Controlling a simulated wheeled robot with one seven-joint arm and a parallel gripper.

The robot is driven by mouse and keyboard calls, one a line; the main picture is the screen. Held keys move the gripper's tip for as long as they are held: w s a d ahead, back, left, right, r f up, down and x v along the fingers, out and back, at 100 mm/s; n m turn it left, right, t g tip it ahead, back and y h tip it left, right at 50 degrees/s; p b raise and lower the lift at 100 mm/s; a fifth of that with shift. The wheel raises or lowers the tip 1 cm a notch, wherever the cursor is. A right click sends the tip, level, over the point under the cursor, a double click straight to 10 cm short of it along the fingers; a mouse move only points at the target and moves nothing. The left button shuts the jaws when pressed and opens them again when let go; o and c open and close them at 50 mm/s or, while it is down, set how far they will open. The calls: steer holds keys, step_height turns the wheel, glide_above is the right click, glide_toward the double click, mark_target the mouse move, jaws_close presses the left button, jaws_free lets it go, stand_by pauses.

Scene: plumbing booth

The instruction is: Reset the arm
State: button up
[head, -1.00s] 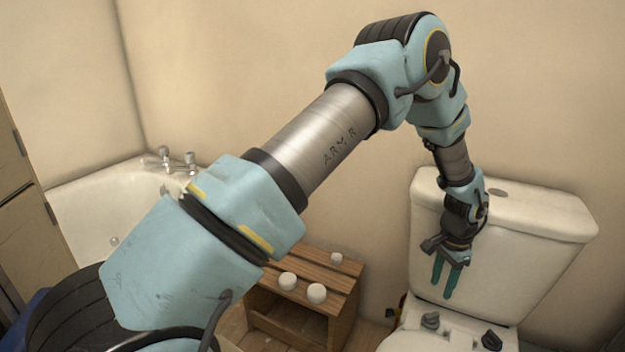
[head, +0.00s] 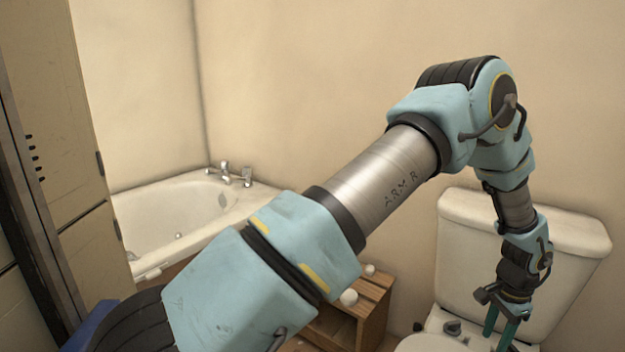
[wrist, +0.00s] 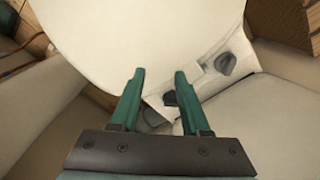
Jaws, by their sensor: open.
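My gripper (head: 499,330) hangs down in front of the toilet cistern in the head view, above the back of the toilet. Its teal fingers are apart with nothing between them. In the wrist view my gripper (wrist: 158,92) shows both fingers spread over the rear edge of the toilet bowl. The toilet (head: 470,240) is white; its lower front is cut off by the head view's bottom edge. Dark hinge fittings (wrist: 226,63) sit at the back of the bowl, and one fitting (head: 452,328) shows left of the fingers in the head view.
A wooden crate stand (head: 374,305) with small white round items (head: 349,297) stands left of the toilet, partly hidden by my arm. A white bathtub (head: 165,222) with taps (head: 236,174) fills the left corner. A beige cabinet door (head: 75,130) stands at far left.

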steer(key=w+a+r+n, duration=0.2)
steer(key=w+a+r, duration=0.25)
steer(key=a, duration=0.35)
steer(key=w+a+r+n, duration=0.3)
steer(key=w+a+r, duration=0.15)
steer(key=a, duration=0.45)
steer(key=w+a+r+n, duration=0.25)
steer(key=a+r, duration=0.25)
steer(key=a, duration=0.3)
steer(key=s+a+r+n+t, duration=0.1)
steer(key=s+a+r+n, duration=0.15)
steer(key=a, duration=0.55)
steer(key=s+a+r+n, duration=0.2)
steer(key=s+a+n, duration=0.1)
steer(key=a, duration=0.5)
steer(key=s+a+r+n+t, duration=0.1)
steer(key=s+a+r+n, duration=0.15)
steer(key=a, duration=0.55)
step_height(320, 180, up, 16)
steer(key=p, duration=1.6)
steer(key=shift+f, duration=0.15)
